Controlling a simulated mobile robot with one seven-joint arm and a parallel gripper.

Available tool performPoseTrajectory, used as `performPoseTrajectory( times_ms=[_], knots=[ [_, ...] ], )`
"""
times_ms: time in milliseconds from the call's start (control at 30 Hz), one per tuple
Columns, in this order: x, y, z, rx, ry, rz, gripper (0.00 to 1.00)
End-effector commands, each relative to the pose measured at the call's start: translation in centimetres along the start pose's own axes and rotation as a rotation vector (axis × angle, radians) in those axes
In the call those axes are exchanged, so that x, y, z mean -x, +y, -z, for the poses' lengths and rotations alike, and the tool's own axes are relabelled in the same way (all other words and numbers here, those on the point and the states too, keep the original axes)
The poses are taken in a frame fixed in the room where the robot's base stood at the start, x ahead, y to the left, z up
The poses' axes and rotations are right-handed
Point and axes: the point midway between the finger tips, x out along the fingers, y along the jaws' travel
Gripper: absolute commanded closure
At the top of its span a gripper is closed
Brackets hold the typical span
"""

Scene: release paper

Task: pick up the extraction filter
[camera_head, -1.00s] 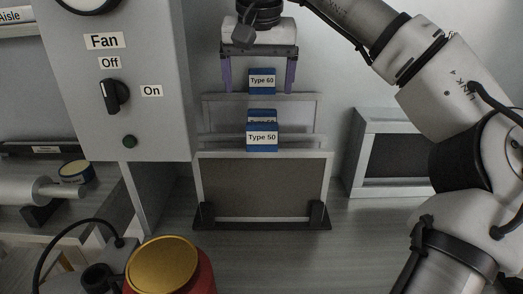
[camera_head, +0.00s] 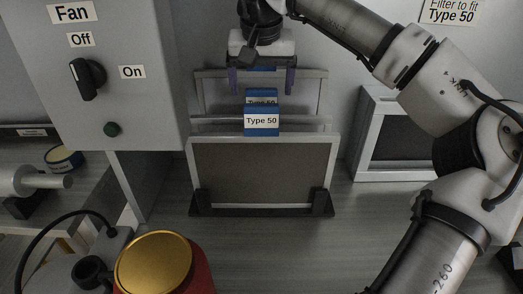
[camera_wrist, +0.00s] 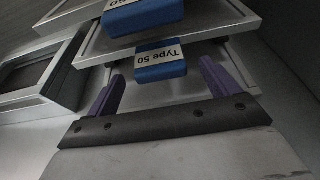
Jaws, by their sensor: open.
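Several framed filters with blue tabs stand in a row on the bench. The front filter (camera_head: 262,172) sits upright in a black stand, its tab (camera_head: 261,122) reading "Type 50". A second tab (camera_head: 262,97) is partly hidden behind it; its label is hard to read. A third tab is mostly covered by my gripper. My gripper (camera_head: 262,82) is open, purple fingers down, above and behind the front filter. In the wrist view, my gripper (camera_wrist: 161,82) has its fingers either side of a "Type 50" tab (camera_wrist: 160,62), apart from it. Another blue tab (camera_wrist: 143,17) is beyond.
A grey fan control box (camera_head: 92,75) stands close on the left of the filters. A grey-framed housing (camera_head: 393,140) is at the right. A red canister with a gold lid (camera_head: 153,262) is in front. A wall sign (camera_head: 449,11) reads "Filter to fit Type 50".

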Motion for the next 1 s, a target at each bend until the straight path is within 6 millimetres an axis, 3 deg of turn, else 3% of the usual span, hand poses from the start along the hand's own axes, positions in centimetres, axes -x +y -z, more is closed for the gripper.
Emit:
performPoseTrajectory(
  times_ms=[400, 600, 1000],
  knots=[
    [-4.9, 0.0, 0.2, 0.0, -0.001, 0.002, 0.13],
    [-5.1, 0.0, 0.2, 0.0, 0.0, 0.001, 0.13],
    [-5.0, 0.0, 0.2, 0.0, 0.0, 0.001, 0.64]
  ],
)
